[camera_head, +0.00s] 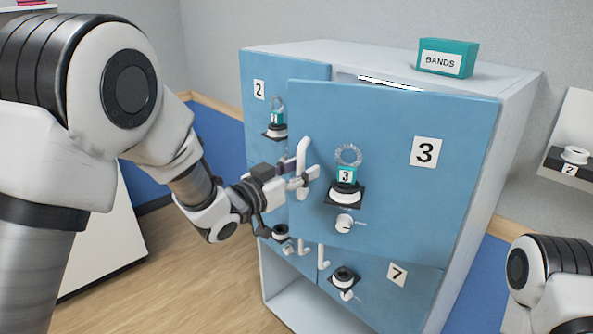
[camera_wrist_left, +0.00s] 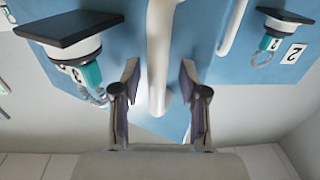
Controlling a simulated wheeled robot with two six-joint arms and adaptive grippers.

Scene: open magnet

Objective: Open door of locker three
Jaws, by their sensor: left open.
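Locker three's blue door (camera_head: 400,190), marked 3, stands ajar; its left edge sits forward of door 2 and a gap shows along its top. Its white vertical handle (camera_head: 302,150) is at the door's left edge. My left gripper (camera_head: 303,180) is at the lower part of this handle. In the left wrist view the handle (camera_wrist_left: 161,50) runs between the two fingers, which are apart with space beside it. A magnet lock (camera_head: 345,192) with a teal tag 3 and a ring hangs on the door, above a small white knob (camera_head: 344,223). My right gripper is out of view.
Door 2 (camera_head: 259,120) is at the left, door 7 (camera_head: 385,290) below, each with its own lock. A teal BANDS box (camera_head: 447,58) stands on the cabinet top (camera_head: 330,50). A panel (camera_head: 570,150) is at the right. Wood floor (camera_head: 170,270) is clear at the left.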

